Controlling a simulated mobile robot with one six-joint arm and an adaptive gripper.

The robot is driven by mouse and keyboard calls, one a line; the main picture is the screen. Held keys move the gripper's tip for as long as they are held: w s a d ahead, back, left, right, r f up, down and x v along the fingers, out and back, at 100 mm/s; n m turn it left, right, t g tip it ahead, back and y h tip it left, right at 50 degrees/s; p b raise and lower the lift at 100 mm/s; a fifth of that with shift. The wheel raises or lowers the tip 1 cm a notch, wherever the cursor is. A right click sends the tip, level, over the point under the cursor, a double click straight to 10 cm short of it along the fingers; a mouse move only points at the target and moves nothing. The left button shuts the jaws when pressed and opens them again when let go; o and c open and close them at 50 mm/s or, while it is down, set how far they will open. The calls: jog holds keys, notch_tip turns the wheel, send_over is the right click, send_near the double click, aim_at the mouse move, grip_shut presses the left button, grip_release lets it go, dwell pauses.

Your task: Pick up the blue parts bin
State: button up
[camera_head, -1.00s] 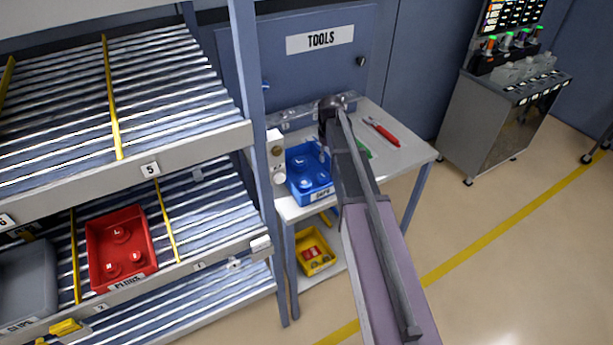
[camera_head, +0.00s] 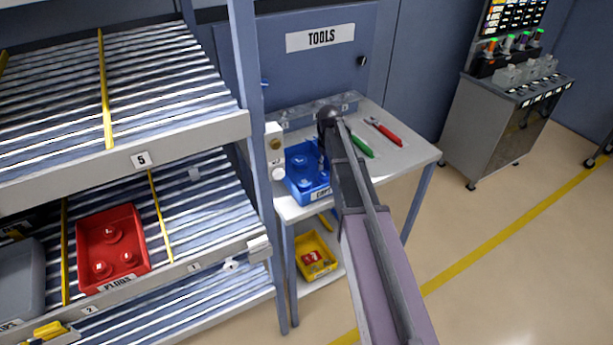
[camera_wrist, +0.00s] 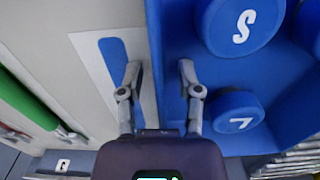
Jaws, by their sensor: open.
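The blue parts bin (camera_head: 302,195) stands on the small worktable, near its left side, with blue round caps inside and a label on its front. My gripper (camera_wrist: 159,77) is open and empty in the wrist view. One finger shows over the inside of the bin and the other outside it, with the bin's side wall between them. I cannot tell how far the fingertips reach down the wall. In the head view my arm hides most of the gripper.
A white device (camera_head: 275,150) stands close left of the bin, beside the rack post. Green-handled (camera_head: 361,146) and red-handled (camera_head: 387,134) tools lie to the right. A yellow bin (camera_head: 315,268) sits on the shelf below. A red bin (camera_head: 139,245) is on the rack.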

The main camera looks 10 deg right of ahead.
dwell(0.3)
grip_shut()
jog(key=shift+r, duration=0.2)
jog(key=shift+r+p, duration=1.75)
jog(key=shift+p, duration=0.15)
jog(key=s+a+r+p, duration=0.1)
jog(key=s, duration=1.5)
jog(key=shift+a, duration=0.15)
